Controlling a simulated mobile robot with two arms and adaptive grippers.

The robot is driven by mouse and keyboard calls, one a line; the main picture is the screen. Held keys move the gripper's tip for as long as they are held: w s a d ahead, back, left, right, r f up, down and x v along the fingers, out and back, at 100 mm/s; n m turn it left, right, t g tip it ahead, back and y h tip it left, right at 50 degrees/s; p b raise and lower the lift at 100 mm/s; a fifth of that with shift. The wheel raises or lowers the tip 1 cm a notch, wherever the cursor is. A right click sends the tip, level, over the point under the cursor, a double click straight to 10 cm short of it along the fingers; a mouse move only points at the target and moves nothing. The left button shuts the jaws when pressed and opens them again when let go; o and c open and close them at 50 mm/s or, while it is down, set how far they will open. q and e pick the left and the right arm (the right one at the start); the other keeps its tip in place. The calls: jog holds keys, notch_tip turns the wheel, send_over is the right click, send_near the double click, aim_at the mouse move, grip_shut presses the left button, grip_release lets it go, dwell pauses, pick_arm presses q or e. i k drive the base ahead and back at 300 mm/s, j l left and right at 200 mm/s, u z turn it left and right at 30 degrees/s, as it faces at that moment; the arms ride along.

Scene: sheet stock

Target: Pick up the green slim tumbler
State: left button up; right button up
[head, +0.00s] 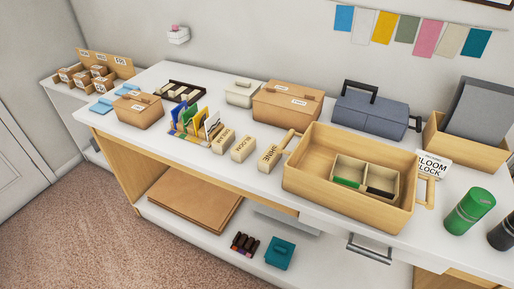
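The green slim tumbler (469,211) is at the right of the head view, on the white counter (436,240) near its front edge. It is a green cylinder with a darker band around it and appears to lean right in this view. No hand or gripper touches it. A black tumbler (503,235) is just right of it, partly cut off by the picture's edge. Neither of my grippers is in view.
A wooden tray (300,181) with handles and a divided insert stands left of the tumbler. Behind are a sign (432,166), a wooden bin (463,148) with grey sheets and a blue-grey toolbox (370,112). Stamp blocks (270,157) and cardboard boxes (287,103) stand farther left.

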aim_at(478, 201)
jog(key=z, duration=1.8)
jog(key=k+j+u, duration=0.1)
jog(key=j+u, duration=0.25)
jog(key=j, duration=0.25)
jog(key=j+u, duration=0.3)
jog(key=j, duration=0.3)
